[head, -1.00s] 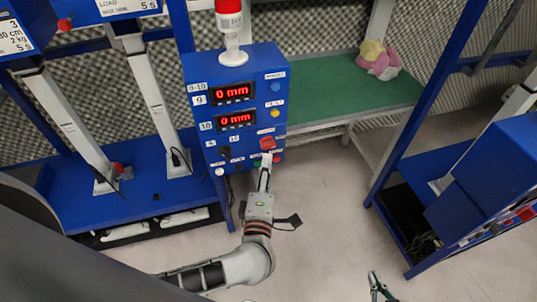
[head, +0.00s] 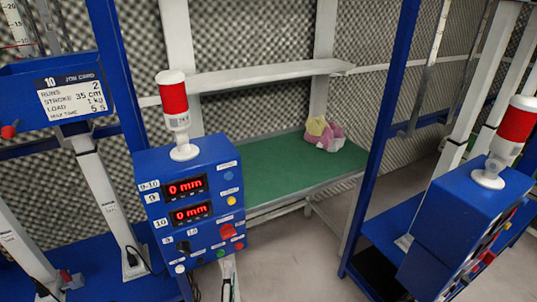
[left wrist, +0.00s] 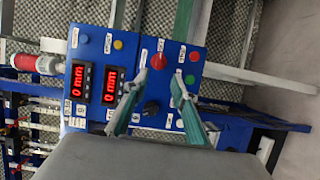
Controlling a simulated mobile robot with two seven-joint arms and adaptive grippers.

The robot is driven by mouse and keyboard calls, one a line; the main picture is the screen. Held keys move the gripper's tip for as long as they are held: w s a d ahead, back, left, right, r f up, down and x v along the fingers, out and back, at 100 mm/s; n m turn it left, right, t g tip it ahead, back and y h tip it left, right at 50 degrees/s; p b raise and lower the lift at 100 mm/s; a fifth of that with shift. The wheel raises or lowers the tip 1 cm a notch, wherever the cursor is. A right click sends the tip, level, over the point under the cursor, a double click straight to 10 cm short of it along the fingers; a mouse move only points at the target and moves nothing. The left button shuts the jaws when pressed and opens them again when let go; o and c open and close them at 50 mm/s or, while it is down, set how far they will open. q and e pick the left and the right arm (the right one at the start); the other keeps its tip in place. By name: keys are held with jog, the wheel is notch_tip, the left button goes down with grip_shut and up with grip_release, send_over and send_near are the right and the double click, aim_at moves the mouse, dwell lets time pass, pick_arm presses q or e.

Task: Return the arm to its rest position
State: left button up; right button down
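My left gripper (head: 228,280) shows only in part at the bottom edge of the head view, below the front of the blue control box (head: 165,225). In the left wrist view, its two green-grey fingers (left wrist: 156,90) stand apart with nothing between them, in front of the box's panel (left wrist: 137,45). I cannot tell how far they are from the panel. My right gripper is not in view.
The box has two red "0 mm" displays, several buttons and a red-and-white beacon (head: 173,105). Behind it is a green-topped bench (head: 265,165) with a pink-and-yellow bundle (head: 323,133). A second blue box (head: 465,225) stands at right. Grey floor lies between.

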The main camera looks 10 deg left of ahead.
pick_arm(q)
notch_tip(320, 180, up, 6)
jog(key=d+f+m+t+h, duration=0.1)
jog(key=d+m+t+h, duration=0.25)
jog(key=m, duration=0.25)
notch_tip(320, 180, down, 3)
jog(key=s+d+m+g+h, duration=0.2)
jog(key=m+h, duration=0.4)
jog(key=m, duration=0.4)
jog(key=s+a+f+m+g+y, duration=0.1)
jog(key=s+a+f+m+g, duration=0.1)
jog(key=f, duration=0.4)
jog(key=s+a+f+m+g+y, duration=0.1)
jog(key=s+a+f+m+g, duration=0.2)
jog(key=a+f, duration=0.2)
jog(key=s+a+f+m+g+y, duration=0.1)
jog(key=s+a+f+m+g, duration=0.1)
jog(key=f, duration=0.7)
jog(key=shift+s+a+m+g, duration=0.35)
jog(key=shift+a+m+g, duration=0.35)
jog(key=shift+a, duration=0.45)
jog(key=shift+y, duration=0.25)
